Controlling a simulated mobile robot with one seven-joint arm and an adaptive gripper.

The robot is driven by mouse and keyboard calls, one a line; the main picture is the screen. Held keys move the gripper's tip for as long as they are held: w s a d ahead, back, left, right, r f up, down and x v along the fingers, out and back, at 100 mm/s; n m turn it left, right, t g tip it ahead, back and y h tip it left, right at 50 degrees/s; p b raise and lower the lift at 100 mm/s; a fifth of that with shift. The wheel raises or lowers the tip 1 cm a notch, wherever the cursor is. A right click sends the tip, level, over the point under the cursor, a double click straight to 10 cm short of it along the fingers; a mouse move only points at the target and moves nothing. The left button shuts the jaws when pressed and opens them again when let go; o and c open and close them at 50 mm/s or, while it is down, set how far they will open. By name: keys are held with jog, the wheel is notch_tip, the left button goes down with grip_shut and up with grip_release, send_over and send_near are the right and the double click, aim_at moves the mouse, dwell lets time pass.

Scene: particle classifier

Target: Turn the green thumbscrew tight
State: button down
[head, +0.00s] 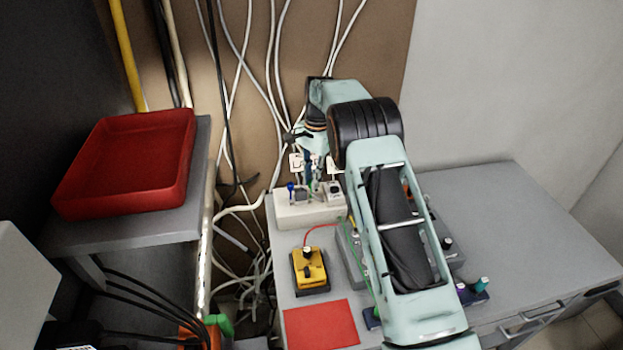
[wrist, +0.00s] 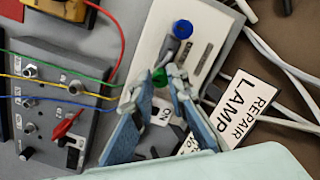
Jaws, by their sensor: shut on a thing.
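The green thumbscrew (wrist: 159,76) is on the white box (wrist: 150,50) and shows between my fingertips in the wrist view. My gripper (wrist: 163,77) has its two blue fingers closed around it, one on each side, and they hide part of it. A blue thumbscrew (wrist: 182,28) stands farther along the same box, apart from my fingers. In the head view, the white box (head: 298,213) is at the back edge of the table, with my gripper (head: 312,183) over it. The green thumbscrew is too small there to tell clearly.
A grey panel (wrist: 50,80) with green, yellow and blue wires and a red lever (wrist: 67,125) lies beside the box. A "REPAIR LAMP" label (wrist: 245,105) and loose cables are behind. A yellow device (head: 310,268) and red mat (head: 321,325) lie in front.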

jog(key=c, duration=1.9)
grip_release()
jog(key=r, duration=0.8)
jog(key=d+r, duration=0.1)
jog(key=r, duration=0.3)
jog(key=shift+w, duration=0.3)
